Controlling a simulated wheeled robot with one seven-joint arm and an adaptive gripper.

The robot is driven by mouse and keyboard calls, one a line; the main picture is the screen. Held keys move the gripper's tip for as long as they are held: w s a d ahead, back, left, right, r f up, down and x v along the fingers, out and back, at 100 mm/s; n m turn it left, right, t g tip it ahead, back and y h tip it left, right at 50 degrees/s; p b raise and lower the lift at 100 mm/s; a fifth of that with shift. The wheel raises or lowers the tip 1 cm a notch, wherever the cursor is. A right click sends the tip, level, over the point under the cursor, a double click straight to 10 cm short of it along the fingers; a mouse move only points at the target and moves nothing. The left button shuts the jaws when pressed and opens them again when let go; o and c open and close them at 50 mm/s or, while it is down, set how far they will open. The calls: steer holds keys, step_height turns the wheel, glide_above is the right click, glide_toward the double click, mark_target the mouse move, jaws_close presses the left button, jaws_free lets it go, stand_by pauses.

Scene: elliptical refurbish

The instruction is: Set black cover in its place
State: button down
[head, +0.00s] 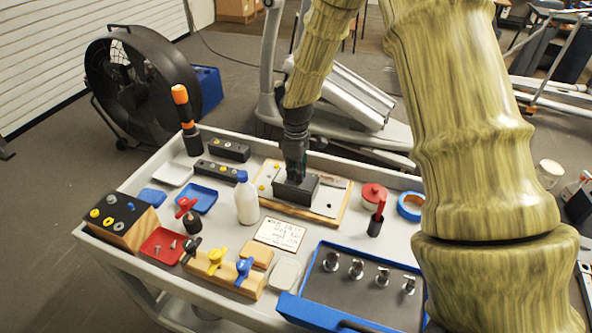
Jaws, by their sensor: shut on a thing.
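The black cover (298,190) is a dark box-shaped piece over the wood-edged board (328,217) with a pale top, near the middle of the cart. My gripper (295,177) comes down from above and is shut on the cover's upper part. The fingertips are small and dark against the cover. I cannot tell whether the cover rests on the board or hangs just above it. The cover hides the part of the board under it.
A white bottle (247,202) stands close left of the board. A red-lidded pot (374,194), a dark cup (375,227) and blue tape (410,206) lie to the right. A blue tray (345,308) with metal parts is in front. Two black blocks (229,150) (216,171) are behind left.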

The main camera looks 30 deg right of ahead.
steer(key=c, duration=1.5)
jaws_free()
steer(key=shift+f, duration=0.1)
steer(key=shift+c, duration=0.2)
step_height(320, 180, up, 12)
steer(key=b, duration=0.2)
steer(key=shift+b, duration=0.35)
